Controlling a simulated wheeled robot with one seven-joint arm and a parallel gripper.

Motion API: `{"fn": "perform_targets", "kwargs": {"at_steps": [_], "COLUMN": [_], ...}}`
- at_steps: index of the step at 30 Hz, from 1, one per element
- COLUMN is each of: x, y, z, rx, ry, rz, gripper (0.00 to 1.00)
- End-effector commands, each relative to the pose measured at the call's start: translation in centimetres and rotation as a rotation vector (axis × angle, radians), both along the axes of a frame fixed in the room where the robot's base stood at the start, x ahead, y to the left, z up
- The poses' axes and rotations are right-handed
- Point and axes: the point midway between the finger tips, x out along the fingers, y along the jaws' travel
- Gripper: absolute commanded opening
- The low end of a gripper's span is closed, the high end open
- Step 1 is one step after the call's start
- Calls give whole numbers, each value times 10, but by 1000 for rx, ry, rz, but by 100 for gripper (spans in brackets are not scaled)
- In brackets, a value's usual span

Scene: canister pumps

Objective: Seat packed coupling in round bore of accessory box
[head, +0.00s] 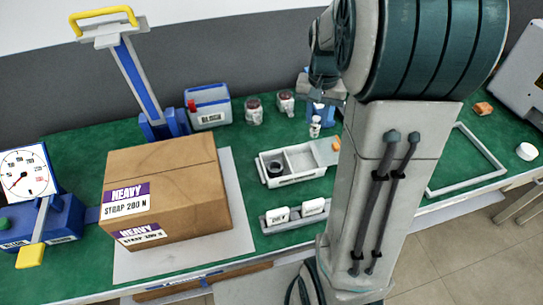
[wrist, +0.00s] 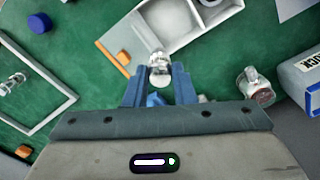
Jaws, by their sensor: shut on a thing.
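The accessory box (head: 290,180) is a white open tray on the green bench in the head view. A dark round ring (head: 274,168) shows at its left end, and lighter compartments lie to the right. In the wrist view the box (wrist: 150,42) is partly cut off by the top edge. My gripper (wrist: 158,80) has blue fingers shut on a shiny silver-clear coupling (wrist: 160,66), which sticks out past the fingertips just beside the box's near wall. The coupling (head: 315,127) also shows small in the head view, behind the box. My arm hides part of the gripper there.
An orange block (wrist: 113,50) is at the box's end. Lidded jars (head: 254,110) and a blue-white bin (head: 208,107) stand behind.

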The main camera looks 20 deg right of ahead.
Motion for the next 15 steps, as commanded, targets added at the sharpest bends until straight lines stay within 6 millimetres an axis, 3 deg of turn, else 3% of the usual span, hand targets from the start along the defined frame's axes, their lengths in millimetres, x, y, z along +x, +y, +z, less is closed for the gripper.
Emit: {"fn": "perform_targets", "kwargs": {"at_steps": [9,15], "x": [-10,-14], "y": [68,101], "z": [-39,-60], "rx": [0,0], "ry": [4,2], "rz": [10,5], "gripper": [0,0]}}
